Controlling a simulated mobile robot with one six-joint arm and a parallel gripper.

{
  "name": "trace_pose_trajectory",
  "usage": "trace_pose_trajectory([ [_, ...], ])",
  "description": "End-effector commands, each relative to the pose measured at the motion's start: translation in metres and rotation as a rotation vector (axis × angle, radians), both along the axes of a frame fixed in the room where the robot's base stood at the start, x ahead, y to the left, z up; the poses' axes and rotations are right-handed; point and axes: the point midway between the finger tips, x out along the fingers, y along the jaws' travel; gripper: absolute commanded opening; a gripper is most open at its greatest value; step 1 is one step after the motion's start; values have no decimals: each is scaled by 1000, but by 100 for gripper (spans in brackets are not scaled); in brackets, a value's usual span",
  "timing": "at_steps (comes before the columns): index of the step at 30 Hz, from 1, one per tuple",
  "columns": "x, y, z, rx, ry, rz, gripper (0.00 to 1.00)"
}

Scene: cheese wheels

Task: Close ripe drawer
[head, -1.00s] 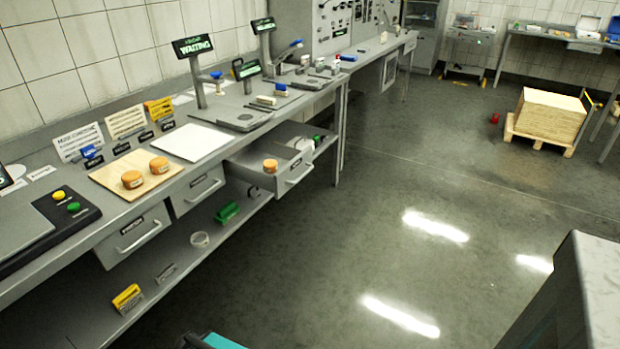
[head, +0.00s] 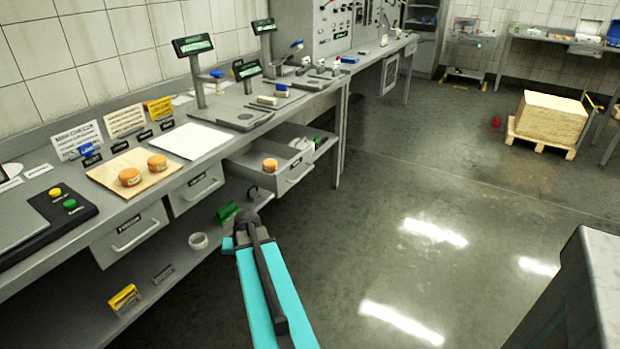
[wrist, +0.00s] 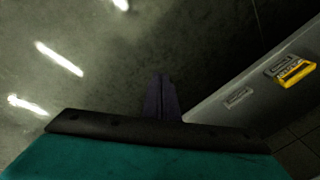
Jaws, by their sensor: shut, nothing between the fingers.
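An open grey drawer (head: 296,176) sticks out from under the bench in the head view, with one orange cheese wheel (head: 270,165) inside. Its label cannot be read from here. Two other drawers, the left one (head: 130,236) and the middle one (head: 197,188), look shut. My gripper (wrist: 161,97) shows in the wrist view as dark fingers together, with nothing between them, above the floor. In the head view my turquoise arm reaches up beside the bench, its dark end lower than the open drawer and left of it; the fingers cannot be made out there.
The lower shelf holds a green item (head: 226,212), a white round container (head: 198,241) and a yellow item (head: 123,297).

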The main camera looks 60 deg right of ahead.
Motion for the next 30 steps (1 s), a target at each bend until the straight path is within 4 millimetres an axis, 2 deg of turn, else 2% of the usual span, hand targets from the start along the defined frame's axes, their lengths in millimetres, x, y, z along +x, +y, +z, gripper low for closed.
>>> trace_pose_trajectory([
  [1, -1, -23, 13, -12, -26, -38, 0],
  [8, -20, -112, 78, -62, -132, -194, 0],
  [14, -51, -184, 139, -114, -222, -324, 0],
  [18, -82, -230, 184, -155, -284, -413, 0],
  [24, -129, -281, 242, -212, -356, -518, 0],
  [30, -156, -303, 274, -244, -394, -571, 0],
])
